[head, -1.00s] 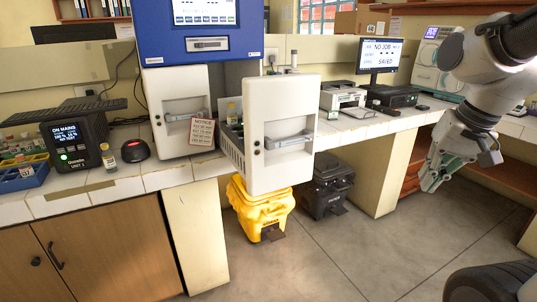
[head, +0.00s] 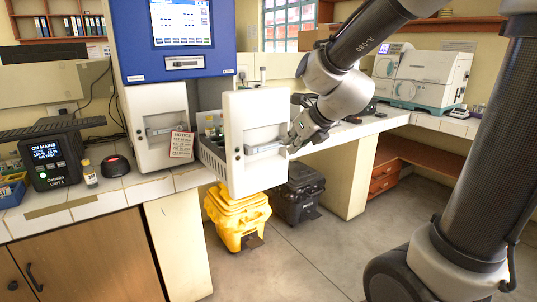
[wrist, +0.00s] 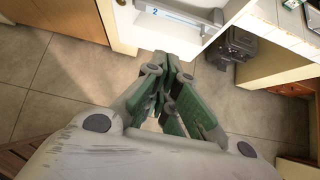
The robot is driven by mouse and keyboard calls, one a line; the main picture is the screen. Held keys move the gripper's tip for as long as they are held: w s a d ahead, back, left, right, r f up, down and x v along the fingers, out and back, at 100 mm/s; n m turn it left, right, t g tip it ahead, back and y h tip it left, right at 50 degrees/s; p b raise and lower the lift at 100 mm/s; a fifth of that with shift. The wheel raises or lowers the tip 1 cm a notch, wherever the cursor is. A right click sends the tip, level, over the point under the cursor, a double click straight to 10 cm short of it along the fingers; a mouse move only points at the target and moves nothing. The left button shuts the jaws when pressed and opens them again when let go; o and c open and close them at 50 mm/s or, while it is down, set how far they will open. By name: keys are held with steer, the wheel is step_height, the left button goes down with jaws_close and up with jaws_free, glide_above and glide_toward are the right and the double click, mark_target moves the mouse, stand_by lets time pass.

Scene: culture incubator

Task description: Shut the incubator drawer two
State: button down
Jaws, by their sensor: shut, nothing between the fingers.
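Incubator drawer two (head: 248,172) is pulled out from under the blue-topped incubator (head: 178,62), its white front standing well forward of the closed drawer beside it. Its grey bar handle (head: 265,147) runs across the front. In the wrist view the drawer front (wrist: 131,32) is at the top, with a label "2" by the handle (wrist: 185,14). My gripper (head: 289,142) is shut and empty, just right of the handle in the head view. In the wrist view its green fingers (wrist: 172,62) point at the drawer front. I cannot tell whether they touch it.
The closed left drawer (head: 158,128) carries a notice card (head: 182,145). Bottles stand inside the open drawer. The floor in front is clear.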

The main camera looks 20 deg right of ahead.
steer(key=w+r+x, duration=0.2)
steer(key=x, duration=1)
steer(key=shift+a, duration=0.25)
steer(key=shift+f, duration=0.1)
